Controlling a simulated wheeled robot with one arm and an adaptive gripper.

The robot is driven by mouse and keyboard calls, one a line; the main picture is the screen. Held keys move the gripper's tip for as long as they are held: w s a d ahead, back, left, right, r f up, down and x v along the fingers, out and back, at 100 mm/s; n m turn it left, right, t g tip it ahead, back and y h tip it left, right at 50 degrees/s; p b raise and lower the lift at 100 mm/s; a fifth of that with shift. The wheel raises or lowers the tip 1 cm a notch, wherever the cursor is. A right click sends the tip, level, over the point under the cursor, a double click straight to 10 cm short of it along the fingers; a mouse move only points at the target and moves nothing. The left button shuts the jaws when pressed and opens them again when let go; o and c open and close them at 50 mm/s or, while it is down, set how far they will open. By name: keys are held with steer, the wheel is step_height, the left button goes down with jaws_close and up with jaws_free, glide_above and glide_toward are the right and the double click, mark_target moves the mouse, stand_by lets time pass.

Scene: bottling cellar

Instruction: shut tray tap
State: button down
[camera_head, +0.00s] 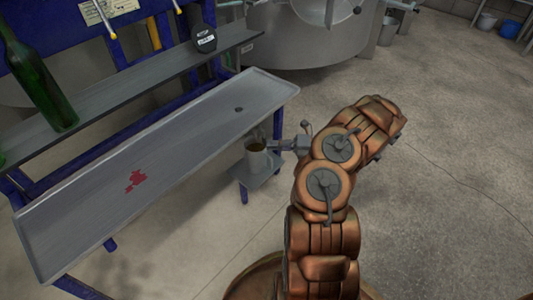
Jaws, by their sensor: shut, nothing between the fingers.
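The long grey drip tray (185,150) runs diagonally across the left half of the head view, with a red spill and a dark drain hole on it. A small metal cup (257,158) with brownish contents stands below the tray's right-hand edge. The tray tap is not clear: a small fitting (257,136) shows just above the cup, and I cannot tell its handle position. My gripper (276,146) is shut and empty, just right of the cup and close to it. I cannot tell whether it touches anything.
The cup stands on a small grey shelf (258,175) beside the tray. Green bottle (38,82) and a black round object (204,39) are on the rear ledge. A large steel vat (310,50) stands behind. The concrete floor at right is clear.

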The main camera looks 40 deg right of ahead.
steer(key=s+d+f+m+t+h+b, duration=0.1)
steer(key=s+d+f+m, duration=0.1)
steer(key=d+f, duration=0.3)
steer(key=shift+s+f+m+t+h, duration=0.2)
steer(key=shift+f+m+t+h, duration=0.15)
steer(key=shift+f+m, duration=0.45)
steer(key=shift+a, duration=0.1)
steer(key=r+b+x, duration=0.1)
steer(key=b+x, duration=0.3)
steer(key=x, duration=0.6)
steer(key=d, duration=0.1)
steer(key=w+d+b, duration=0.1)
steer(key=d+b, duration=0.1)
steer(key=shift+w+d+f, duration=0.3)
steer(key=shift+d, duration=0.05)
